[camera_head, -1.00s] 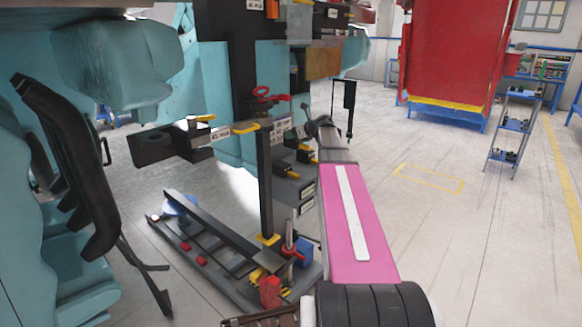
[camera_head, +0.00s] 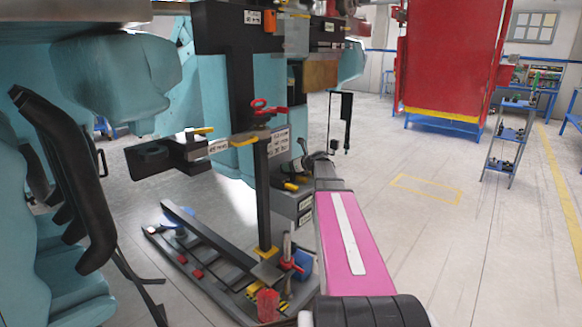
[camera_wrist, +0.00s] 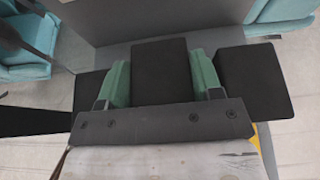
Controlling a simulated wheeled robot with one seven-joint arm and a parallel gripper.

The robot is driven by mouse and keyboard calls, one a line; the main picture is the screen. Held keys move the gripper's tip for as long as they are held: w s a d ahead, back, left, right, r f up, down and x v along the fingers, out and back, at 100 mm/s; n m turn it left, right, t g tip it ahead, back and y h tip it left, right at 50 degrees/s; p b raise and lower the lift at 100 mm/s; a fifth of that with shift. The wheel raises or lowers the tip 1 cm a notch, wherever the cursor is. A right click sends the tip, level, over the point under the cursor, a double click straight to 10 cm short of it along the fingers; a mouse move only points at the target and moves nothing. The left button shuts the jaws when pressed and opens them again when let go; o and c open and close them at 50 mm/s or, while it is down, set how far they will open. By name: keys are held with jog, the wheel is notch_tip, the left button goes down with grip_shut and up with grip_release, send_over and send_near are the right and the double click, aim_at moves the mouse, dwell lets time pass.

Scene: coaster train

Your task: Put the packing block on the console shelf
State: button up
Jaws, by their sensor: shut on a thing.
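My gripper (camera_wrist: 160,85) shows in the wrist view as two teal fingers under a grey bracket with screws. It is shut on a dark, flat-faced block (camera_wrist: 160,68) between the fingers, which I take to be the packing block. Other dark square parts stand at both sides of the fingers. In the head view my pink arm reaches away to the dark stand, and the gripper and block are hidden at its far end. Labelled grey boxes (camera_head: 304,205) stand beside the arm. I cannot tell which surface is the console shelf.
A black stand (camera_head: 262,195) with labelled arms and a red clamp (camera_head: 262,108) rises left of my arm from a railed base (camera_head: 195,262). Teal machinery and black hoses fill the left. A red cabinet (camera_head: 445,55) and a blue trolley (camera_head: 510,135) stand behind, with open floor at right.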

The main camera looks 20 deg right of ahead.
dwell(0.3)
jog(key=o, duration=1.4)
jog(key=shift+f, duration=0.1)
jog(key=shift+r, duration=0.2)
jog(key=v, duration=1.2)
jog(key=shift+f, duration=0.1)
